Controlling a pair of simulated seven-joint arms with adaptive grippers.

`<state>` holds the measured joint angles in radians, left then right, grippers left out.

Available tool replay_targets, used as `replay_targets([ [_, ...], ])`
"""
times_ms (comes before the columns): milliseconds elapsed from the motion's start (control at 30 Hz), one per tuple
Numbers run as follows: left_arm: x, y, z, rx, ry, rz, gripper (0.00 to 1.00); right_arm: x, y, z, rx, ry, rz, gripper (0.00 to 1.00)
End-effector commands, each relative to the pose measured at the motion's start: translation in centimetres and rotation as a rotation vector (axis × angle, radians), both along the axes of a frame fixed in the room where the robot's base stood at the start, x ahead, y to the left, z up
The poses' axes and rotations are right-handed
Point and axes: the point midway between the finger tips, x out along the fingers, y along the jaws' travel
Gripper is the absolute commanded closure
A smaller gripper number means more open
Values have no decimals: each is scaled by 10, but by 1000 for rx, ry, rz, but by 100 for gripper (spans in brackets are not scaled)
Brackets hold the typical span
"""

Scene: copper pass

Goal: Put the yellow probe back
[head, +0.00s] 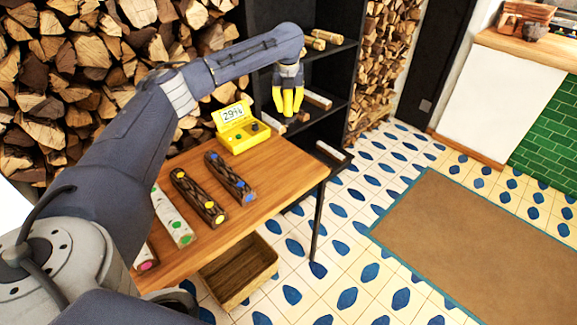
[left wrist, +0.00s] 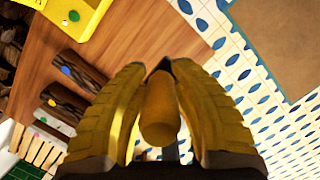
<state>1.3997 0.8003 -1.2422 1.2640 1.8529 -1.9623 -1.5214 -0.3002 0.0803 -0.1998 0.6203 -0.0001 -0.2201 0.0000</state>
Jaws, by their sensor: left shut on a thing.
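My left gripper (head: 289,101) hangs fingers-down near the table's far right corner, to the right of the yellow meter. In the left wrist view its yellow fingers (left wrist: 160,68) are shut on the yellow probe (left wrist: 159,112), a rounded cylinder with a dark end beyond it. In the head view the probe cannot be told apart from the yellow fingers. The yellow meter (head: 240,136) stands on the far end of the table with its display lid up, and the display shows a number, roughly 29. Part of the meter shows in the left wrist view (left wrist: 72,31). My right gripper is not in view.
Several logs with coloured dots lie on the wooden table (head: 268,190): dark with blue (head: 230,177), dark with yellow (head: 198,196), and pale with green (head: 172,216). A black shelf (head: 330,75) stands behind. A wooden crate (head: 240,277) sits below. Tiled floor is open at right.

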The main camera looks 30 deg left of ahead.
Motion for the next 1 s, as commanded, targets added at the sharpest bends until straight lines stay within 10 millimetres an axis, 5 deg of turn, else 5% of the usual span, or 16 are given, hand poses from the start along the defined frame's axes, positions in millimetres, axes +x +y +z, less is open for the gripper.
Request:
replay_targets([
  [167, 0, 0, -9, -1, 2, -38, 100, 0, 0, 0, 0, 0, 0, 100],
  [700, -1, 0, -123, 0, 3, -41, 100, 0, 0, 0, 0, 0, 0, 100],
  [1000, 0, 0, -154, 0, 0, -41, 100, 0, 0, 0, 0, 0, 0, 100],
])
